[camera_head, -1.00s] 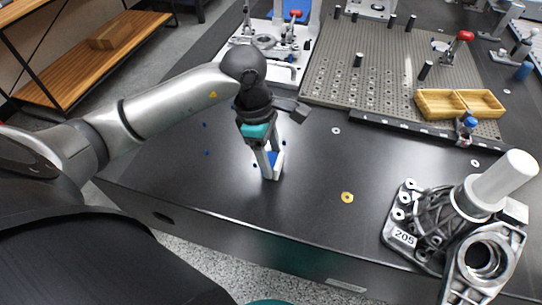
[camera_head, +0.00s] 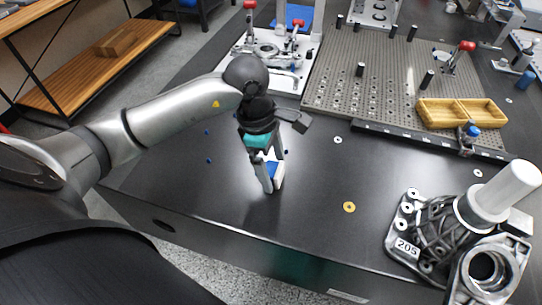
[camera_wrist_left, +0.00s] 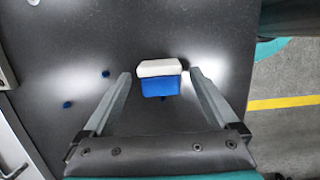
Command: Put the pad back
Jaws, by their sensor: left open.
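The pad appears to be a small block, part white and part blue; it shows in the head view (camera_head: 280,174) near the front left of the dark table, and in the left wrist view (camera_wrist_left: 160,70). My left gripper (camera_head: 270,180) points down at it from above. In the left wrist view the two fingers of my left gripper (camera_wrist_left: 161,82) are wide apart, with the pad between their tips and a gap at each side. Whether the pad's underside rests flat on the table is hard to tell. My right gripper is in neither view now.
The dark table (camera_head: 310,220) is clear around the pad except for small blue dots and a yellow washer (camera_head: 349,207). A metal casting marked 205 (camera_head: 407,246) stands at right. A perforated plate (camera_head: 375,85), a yellow tray (camera_head: 460,112) and a clamp fixture (camera_head: 265,60) lie behind.

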